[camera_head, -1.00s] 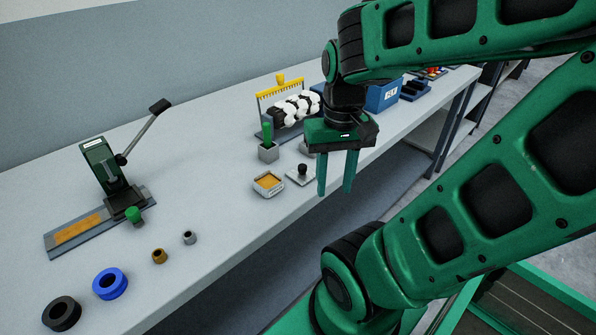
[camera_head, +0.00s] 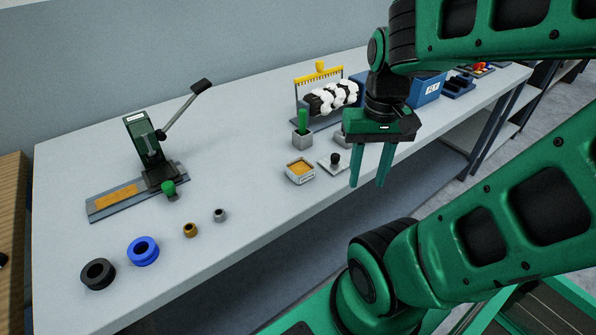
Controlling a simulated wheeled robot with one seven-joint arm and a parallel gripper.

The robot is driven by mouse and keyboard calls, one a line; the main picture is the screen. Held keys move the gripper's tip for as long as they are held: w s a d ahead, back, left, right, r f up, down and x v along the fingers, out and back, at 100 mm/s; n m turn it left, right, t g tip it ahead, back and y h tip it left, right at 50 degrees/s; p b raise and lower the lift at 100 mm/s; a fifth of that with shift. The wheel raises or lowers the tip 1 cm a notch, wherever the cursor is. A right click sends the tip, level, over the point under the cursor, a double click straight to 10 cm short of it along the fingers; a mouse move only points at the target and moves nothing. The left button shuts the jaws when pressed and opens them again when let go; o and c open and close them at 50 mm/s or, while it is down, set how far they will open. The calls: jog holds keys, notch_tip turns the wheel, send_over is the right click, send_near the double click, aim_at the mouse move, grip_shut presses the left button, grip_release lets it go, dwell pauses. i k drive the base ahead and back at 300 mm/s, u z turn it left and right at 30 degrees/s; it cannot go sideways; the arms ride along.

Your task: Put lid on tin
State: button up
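The tin (camera_head: 300,177) is a small square open container with a light rim and orange-yellow contents, standing near the table's front edge. The lid (camera_head: 327,164), a flat grey square plate with a black knob (camera_head: 334,158), lies on the table just right of the tin, apart from it. My gripper (camera_head: 369,184) hangs to the right of the lid, at the table's front edge, with its two green fingers pointing down and apart. Nothing shows between the fingers.
A grey block with a green handle (camera_head: 303,122) stands behind the tin. A lever press (camera_head: 146,150), a blue ring (camera_head: 143,251), a black ring (camera_head: 98,274) and small bushings (camera_head: 190,230) lie to the left. A yellow comb rack (camera_head: 320,72) and blue box (camera_head: 427,90) stand behind my gripper.

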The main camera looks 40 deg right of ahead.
aim_at(334, 163)
jog(key=z, duration=1)
jog(key=k, duration=1)
jog(key=u, duration=0.95)
jog(key=i, duration=1)
jog(key=z, duration=0.05)
